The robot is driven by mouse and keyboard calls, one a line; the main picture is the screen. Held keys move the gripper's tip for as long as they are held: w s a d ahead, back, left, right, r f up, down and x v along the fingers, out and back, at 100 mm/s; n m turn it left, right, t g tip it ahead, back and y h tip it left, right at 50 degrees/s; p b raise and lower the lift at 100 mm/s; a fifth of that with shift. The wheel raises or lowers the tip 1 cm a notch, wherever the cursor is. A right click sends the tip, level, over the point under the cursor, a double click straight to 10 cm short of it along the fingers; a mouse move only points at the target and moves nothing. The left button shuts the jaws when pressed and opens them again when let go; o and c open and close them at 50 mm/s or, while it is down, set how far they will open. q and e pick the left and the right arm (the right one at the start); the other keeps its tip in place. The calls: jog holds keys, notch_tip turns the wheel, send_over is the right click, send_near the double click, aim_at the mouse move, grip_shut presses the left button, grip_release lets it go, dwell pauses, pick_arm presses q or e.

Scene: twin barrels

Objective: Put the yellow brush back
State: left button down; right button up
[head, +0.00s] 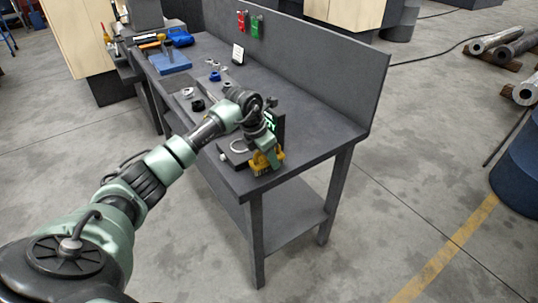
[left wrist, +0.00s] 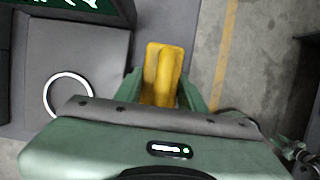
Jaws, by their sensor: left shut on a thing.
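The yellow brush (head: 262,165) is at the near corner of the grey workbench. It also shows in the left wrist view (left wrist: 164,62), between the green fingers of my left gripper (left wrist: 163,92). In the head view my left gripper (head: 274,157) points down at the brush and is shut on it. Whether the brush touches the bench top is hard to tell. My right gripper is in neither view.
A black stand with a green-lit display (head: 270,121) and a base with a white ring (left wrist: 67,94) is beside the brush. Blue and small parts lie farther back on the bench (head: 312,112). A blue barrel (head: 516,170) stands at the right.

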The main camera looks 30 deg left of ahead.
pick_arm(q)
jog(key=shift+f+b, duration=0.4)
jog(key=shift+f, duration=0.25)
dwell(0.3)
jog(key=c, duration=0.8)
grip_release()
jog(key=shift+r, duration=0.1)
